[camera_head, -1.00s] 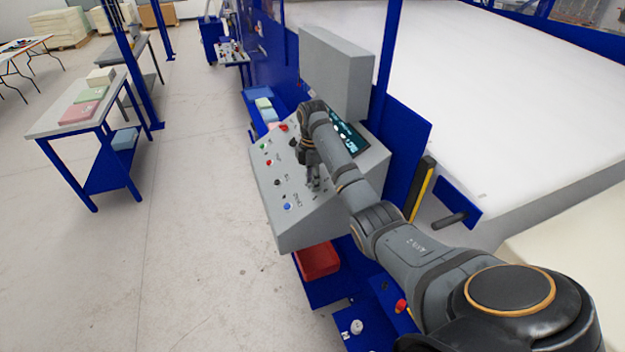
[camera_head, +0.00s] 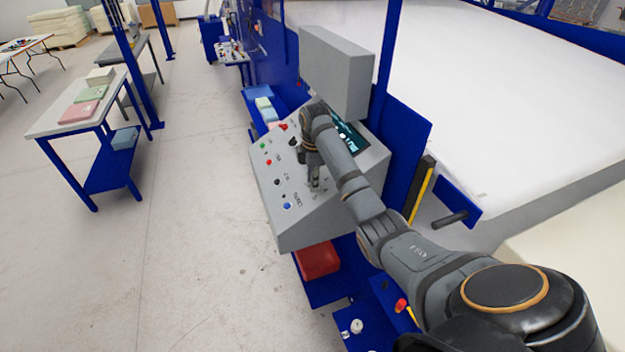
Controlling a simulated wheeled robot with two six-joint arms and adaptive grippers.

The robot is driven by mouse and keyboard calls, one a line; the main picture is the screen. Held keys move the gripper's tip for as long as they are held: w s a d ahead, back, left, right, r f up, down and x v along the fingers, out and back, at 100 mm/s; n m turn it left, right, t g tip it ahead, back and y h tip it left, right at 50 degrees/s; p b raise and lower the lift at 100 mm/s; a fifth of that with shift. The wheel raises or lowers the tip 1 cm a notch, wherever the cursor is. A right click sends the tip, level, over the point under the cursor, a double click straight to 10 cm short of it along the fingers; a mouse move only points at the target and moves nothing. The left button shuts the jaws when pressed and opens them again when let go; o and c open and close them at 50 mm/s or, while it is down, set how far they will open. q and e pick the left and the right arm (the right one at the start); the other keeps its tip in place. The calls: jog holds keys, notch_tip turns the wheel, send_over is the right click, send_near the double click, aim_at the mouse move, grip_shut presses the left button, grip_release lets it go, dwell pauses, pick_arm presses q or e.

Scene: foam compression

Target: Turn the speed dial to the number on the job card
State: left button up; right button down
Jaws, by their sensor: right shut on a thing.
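The grey control panel (camera_head: 290,232) stands in the middle of the view, with coloured buttons and black knobs on its sloped top. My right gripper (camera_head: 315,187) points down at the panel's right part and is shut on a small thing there. That thing is probably the speed dial, but the fingers hide it and its setting. A dark screen (camera_head: 349,139) with light markings sits at the panel's upper right, partly behind my arm. I cannot make out a job card. My left gripper does not show.
A red bin (camera_head: 317,260) sits below. A table with foam blocks (camera_head: 80,112) stands at left; the floor between is clear.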

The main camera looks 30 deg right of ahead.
jog(key=m+t+h, duration=0.1)
jog(key=m+t, duration=0.1)
jog(key=m, duration=0.1)
jog(key=shift+r, duration=0.15)
jog(key=m+t+h, duration=0.1)
jog(key=m, duration=0.2)
jog(key=shift+s+a, duration=0.1)
jog(key=shift+a, duration=0.05)
jog(key=m+t+h, duration=0.1)
jog(key=m+h, duration=0.1)
jog(key=m, duration=0.2)
jog(key=shift+s+a, duration=0.1)
jog(key=shift+a, duration=0.05)
jog(key=m+h, duration=0.1)
jog(key=m, duration=0.2)
jog(key=shift+a+f+h, duration=0.15)
jog(key=shift+f+h, duration=0.05)
jog(key=shift+h, duration=0.2)
jog(key=m+h, duration=0.1)
jog(key=m+h+b, duration=0.1)
jog(key=m, duration=0.1)
jog(key=shift+a+f+m+b, duration=0.1)
jog(key=shift+f+m+b, duration=0.1)
jog(key=shift+m+b, duration=0.1)
jog(key=shift+m+g+h+b, duration=0.5)
jog(key=shift+m+h+b, duration=0.5)
jog(key=shift+m+b, duration=0.85)
jog(key=shift+m, duration=0.35)
